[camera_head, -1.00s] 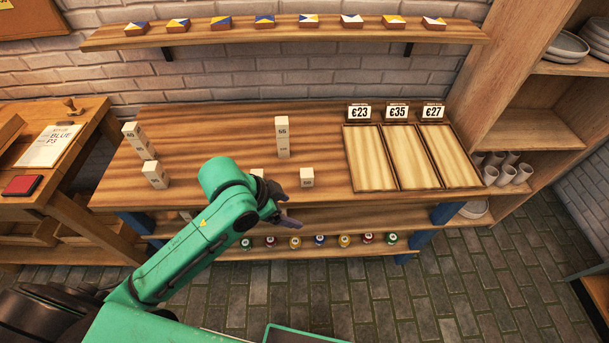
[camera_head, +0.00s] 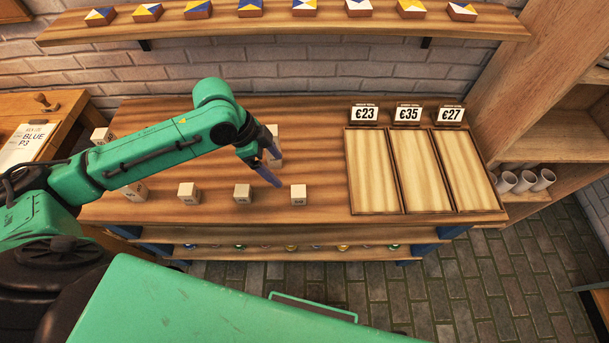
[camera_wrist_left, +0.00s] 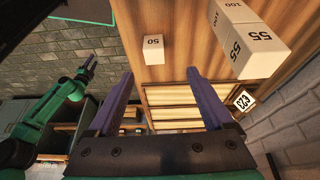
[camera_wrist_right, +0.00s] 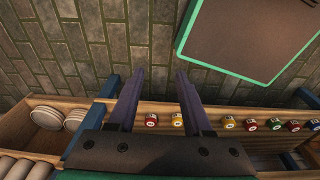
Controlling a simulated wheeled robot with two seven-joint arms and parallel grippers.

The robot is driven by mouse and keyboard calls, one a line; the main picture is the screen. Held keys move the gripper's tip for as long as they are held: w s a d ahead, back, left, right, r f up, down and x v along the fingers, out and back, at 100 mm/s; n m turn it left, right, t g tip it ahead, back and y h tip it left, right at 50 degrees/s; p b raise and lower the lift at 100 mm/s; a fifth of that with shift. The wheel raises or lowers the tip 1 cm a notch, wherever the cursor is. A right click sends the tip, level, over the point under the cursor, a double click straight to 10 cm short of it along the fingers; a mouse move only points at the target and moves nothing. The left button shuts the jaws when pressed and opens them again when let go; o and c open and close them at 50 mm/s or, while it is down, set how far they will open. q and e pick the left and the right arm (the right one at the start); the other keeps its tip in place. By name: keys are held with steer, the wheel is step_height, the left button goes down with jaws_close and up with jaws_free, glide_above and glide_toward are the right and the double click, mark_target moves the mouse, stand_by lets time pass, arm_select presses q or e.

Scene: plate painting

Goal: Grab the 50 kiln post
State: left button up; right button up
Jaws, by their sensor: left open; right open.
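The kiln post marked 50 is a small pale block (camera_wrist_left: 153,48) in the left wrist view, ahead of the fingertips and apart from them. It appears to be the front right block (camera_head: 299,196) in the head view, where its label is too small to read. My left gripper (camera_head: 274,170) is over the table, to the left of that block; it is open and empty in the left wrist view (camera_wrist_left: 160,74). My right gripper (camera_wrist_right: 159,73) is open and empty, pointing toward the brick floor.
Other pale blocks (camera_head: 242,193) line the table's front left. Wooden trays with price cards (camera_head: 373,170) lie to the right. A shelf of tiles (camera_head: 290,28) hangs above.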

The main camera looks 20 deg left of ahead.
mark_target(297, 190)
arm_select(q)
steer(key=d+f, duration=0.1)
steer(key=f, duration=0.1)
steer(key=s+d+f, duration=0.1)
steer(key=f, duration=0.1)
steer(key=d+f+p, duration=0.1)
steer(key=f, duration=0.1)
steer(key=shift+s+f, duration=0.15)
steer(key=shift+s, duration=0.05)
steer(key=x, duration=0.2)
steer(key=w+p+x, duration=0.1)
steer(key=x, duration=0.2)
steer(key=shift+w+d+f+p, duration=0.1)
steer(key=shift+d+f+p, duration=0.1)
steer(key=shift+f+p, duration=0.1)
steer(key=shift+d+f, duration=0.15)
steer(key=shift+f, duration=0.15)
jaws_close()
arm_select(e)
steer(key=s+r, duration=0.2)
steer(key=s, duration=0.1)
steer(key=shift+s+r, duration=0.2)
steer(key=shift+r, duration=0.1)
